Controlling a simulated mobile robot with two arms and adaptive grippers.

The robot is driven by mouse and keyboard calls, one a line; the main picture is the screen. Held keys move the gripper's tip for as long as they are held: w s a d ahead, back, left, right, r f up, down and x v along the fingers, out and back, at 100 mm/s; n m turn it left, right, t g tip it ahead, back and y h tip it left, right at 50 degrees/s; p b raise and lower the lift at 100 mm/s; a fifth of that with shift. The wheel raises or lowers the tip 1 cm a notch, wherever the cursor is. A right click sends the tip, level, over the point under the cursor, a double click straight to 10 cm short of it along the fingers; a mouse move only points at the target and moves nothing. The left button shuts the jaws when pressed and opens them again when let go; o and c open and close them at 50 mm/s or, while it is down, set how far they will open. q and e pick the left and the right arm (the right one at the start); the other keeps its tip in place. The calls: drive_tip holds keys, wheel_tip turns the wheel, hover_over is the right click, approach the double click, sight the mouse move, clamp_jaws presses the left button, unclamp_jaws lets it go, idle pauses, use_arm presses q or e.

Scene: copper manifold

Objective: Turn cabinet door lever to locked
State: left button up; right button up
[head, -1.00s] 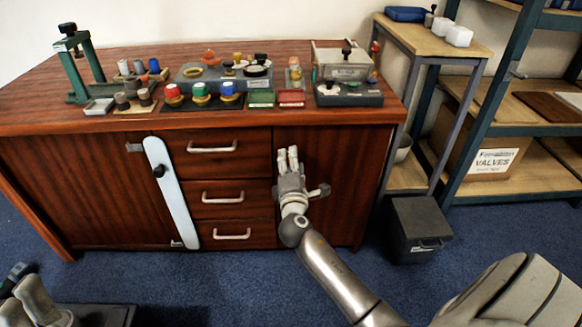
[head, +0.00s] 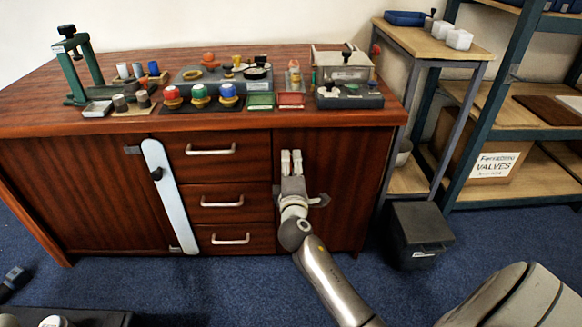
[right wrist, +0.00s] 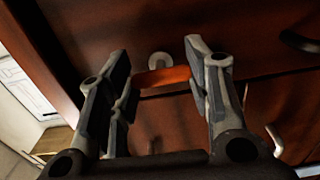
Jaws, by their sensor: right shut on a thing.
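The orange-red lever (right wrist: 165,76) shows in the right wrist view, lying crosswise between my right gripper's fingers, beside a round grey fitting (right wrist: 159,60) on the reddish-brown wood. My right gripper (right wrist: 163,72) is shut on the lever. In the head view this gripper (head: 291,162) is in front of the upper left part of the cabinet's right door (head: 345,180) and hides the lever there. A small dark part at the left edge, perhaps of my left gripper (head: 14,280), shows too little to tell its state.
Three drawers with metal handles (head: 211,151) are left of the right door. A pale blue bar with a black knob (head: 170,196) crosses the left side of the front. Several knobs and fixtures stand on top. A dark bin (head: 420,235) stands right of the cabinet.

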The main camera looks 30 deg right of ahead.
drive_tip(key=o, duration=1)
drive_tip(key=v, duration=1.2)
